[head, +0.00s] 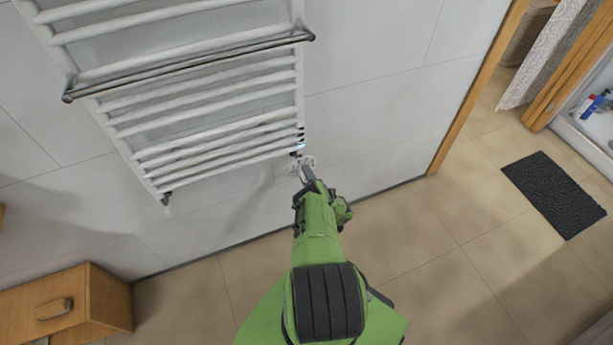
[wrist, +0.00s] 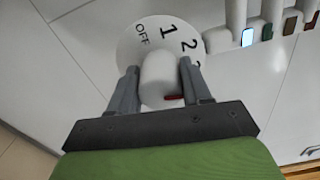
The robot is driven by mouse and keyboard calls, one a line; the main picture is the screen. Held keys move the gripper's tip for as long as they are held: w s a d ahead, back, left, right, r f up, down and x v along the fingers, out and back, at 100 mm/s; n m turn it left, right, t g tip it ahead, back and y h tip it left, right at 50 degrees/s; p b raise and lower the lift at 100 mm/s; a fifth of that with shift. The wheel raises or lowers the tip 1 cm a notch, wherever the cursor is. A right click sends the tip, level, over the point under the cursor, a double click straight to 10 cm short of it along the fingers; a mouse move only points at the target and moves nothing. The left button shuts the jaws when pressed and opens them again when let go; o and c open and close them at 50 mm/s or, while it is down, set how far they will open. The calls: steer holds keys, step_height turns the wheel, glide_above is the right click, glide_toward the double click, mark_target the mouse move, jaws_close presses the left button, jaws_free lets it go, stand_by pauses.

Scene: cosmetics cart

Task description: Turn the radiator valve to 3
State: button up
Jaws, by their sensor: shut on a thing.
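The radiator valve (head: 305,162) is small and white at the lower right corner of the white towel radiator (head: 299,88). In the wrist view its white knob (wrist: 160,78) stands in front of a round dial plate (wrist: 140,28) marked OFF, 1, 2 and a partly hidden figure. A red mark (wrist: 173,97) shows at the knob's lower right, near the right finger. My gripper (wrist: 158,72) is shut on the knob, one grey finger on each side. The rest of the dial is hidden behind the knob and the right finger. In the head view my green arm reaches up to the valve.
A blue-lit end piece (wrist: 248,37) and coloured ends sit on the radiator right of the dial. A dark rail (head: 185,67) crosses the radiator. A wooden cabinet (head: 105,297) stands lower left. A black mat (head: 553,193) lies right; the tiled floor between is clear.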

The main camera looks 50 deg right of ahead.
steer(key=shift+m, duration=0.8)
steer(key=o, duration=1)
steer(key=shift+f, duration=0.1)
